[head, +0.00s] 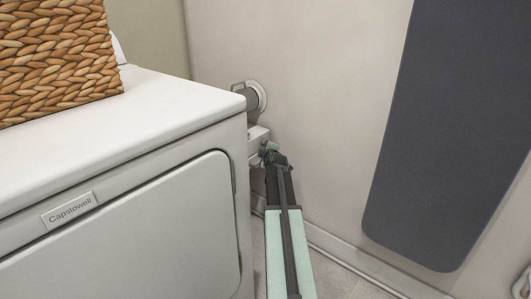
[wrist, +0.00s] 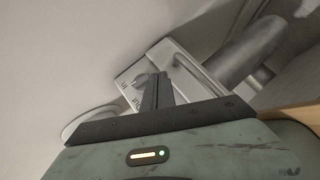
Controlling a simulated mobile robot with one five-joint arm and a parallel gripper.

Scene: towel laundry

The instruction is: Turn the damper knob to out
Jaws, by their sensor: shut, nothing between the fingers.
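The damper box (wrist: 172,62) is a pale box on the duct, with a small round grey knob (wrist: 141,79) on its face. My gripper (wrist: 160,77) is shut and empty. Its fingertips are just right of the knob in the wrist view; I cannot tell whether they touch it. In the head view the damper box (head: 257,136) shows behind the dryer's right edge, with my gripper (head: 271,150) in front of it; the knob cannot be made out there.
A white dryer (head: 120,215) fills the left, with a wicker basket (head: 55,60) on top. A grey duct (head: 252,98) meets the wall behind it. A dark board (head: 455,130) hangs on the right wall. My arm occupies the narrow gap between dryer and wall.

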